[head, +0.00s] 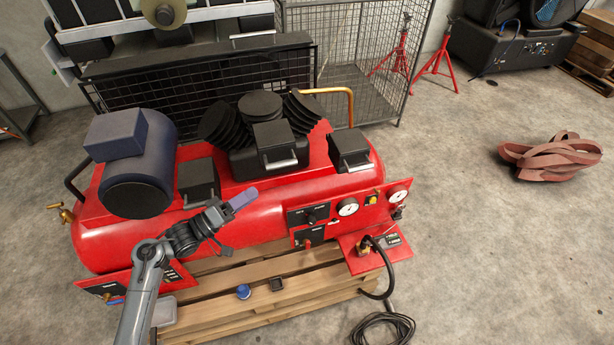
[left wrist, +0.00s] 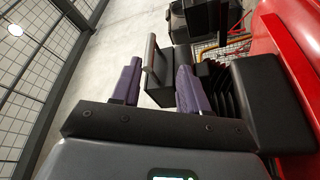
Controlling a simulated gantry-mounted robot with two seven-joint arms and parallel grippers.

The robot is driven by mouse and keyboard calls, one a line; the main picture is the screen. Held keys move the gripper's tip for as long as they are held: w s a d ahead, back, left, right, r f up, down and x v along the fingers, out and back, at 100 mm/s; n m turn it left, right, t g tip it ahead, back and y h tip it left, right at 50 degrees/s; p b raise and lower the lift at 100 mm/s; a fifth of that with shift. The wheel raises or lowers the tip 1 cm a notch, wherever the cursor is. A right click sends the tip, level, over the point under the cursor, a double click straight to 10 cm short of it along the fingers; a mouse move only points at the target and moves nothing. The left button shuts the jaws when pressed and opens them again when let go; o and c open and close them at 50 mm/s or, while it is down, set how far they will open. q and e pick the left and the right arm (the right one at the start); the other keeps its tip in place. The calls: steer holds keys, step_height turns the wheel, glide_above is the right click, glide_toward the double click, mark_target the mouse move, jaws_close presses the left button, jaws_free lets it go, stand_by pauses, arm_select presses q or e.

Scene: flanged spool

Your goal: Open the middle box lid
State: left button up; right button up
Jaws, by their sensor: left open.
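The middle box (head: 273,145) is black with a silver bar handle along its front lower edge, and it sits on the red compressor in front of the black pump fins. Its lid looks closed. Similar black boxes stand on the left (head: 197,180) and right (head: 350,148). My left gripper (head: 240,216) is open and empty, in front of the compressor, to the lower left of the middle box and apart from its handle. In the left wrist view, a black box with a bar handle (left wrist: 158,85) shows beyond the parted purple fingers; I cannot tell which box. My right gripper is not in view.
The red compressor (head: 245,214) stands on a wooden pallet (head: 215,315). A dark blue motor (head: 140,190) is at its left, gauges (head: 347,207) at its right. A wire cage (head: 345,50) is behind. A black hose (head: 390,328) lies at front right; the right floor is mostly clear.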

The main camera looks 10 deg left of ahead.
mark_target(281, 164)
arm_select(q)
steer(key=shift+m, duration=0.3)
steer(key=x, duration=0.4)
steer(key=r+x, duration=0.1)
steer(key=x, duration=0.3)
steer(key=a+r+x, duration=0.1)
steer(key=x, duration=0.3)
steer(key=shift+w+a+r, duration=0.1)
steer(key=shift+w+r, duration=0.05)
steer(key=shift+w, duration=0.1)
steer(key=shift+c, duration=0.3)
jaws_close()
